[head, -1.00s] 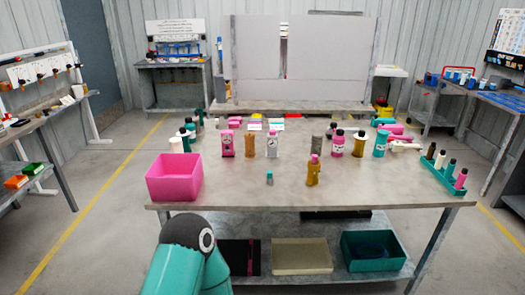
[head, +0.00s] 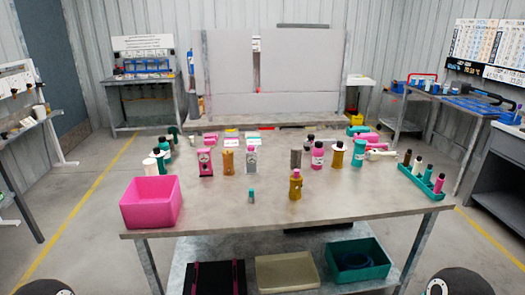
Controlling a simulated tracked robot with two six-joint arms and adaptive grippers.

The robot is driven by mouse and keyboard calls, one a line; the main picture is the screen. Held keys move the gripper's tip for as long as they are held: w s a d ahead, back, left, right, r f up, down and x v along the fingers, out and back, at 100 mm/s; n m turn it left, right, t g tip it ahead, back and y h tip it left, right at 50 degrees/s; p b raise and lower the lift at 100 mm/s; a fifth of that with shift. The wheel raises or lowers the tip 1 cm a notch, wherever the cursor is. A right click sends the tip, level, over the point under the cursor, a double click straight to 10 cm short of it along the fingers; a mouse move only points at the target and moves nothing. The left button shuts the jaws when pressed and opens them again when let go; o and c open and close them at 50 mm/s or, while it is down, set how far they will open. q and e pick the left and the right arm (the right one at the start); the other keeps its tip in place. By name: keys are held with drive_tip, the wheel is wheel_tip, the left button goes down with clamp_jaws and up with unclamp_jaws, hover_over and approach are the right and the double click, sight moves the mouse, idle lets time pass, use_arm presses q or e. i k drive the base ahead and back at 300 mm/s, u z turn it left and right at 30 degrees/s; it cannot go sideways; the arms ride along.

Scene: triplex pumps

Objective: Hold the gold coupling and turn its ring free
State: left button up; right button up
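A gold coupling-like piece (head: 295,187) stands upright near the middle front of the table (head: 345,204), apart from its neighbours. Its ring is too small to make out clearly. Two other gold or orange-brown pieces stand farther back: one on the left (head: 228,161) and one on the right (head: 338,155) with a dark top. I cannot tell for sure which of them is the gold coupling. Neither of my grippers shows. Only dark round parts of my arms show at the bottom left and bottom right corners.
A pink bin (head: 150,203) stands at the table's left front corner. A small teal piece (head: 251,196) stands left of the front gold piece. A green rack (head: 422,181) with several bottles is at the right edge. The front right tabletop is clear.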

sight(294, 183)
drive_tip(key=u, duration=0.05)
drive_tip(key=i, duration=0.95)
drive_tip(key=z, duration=0.35)
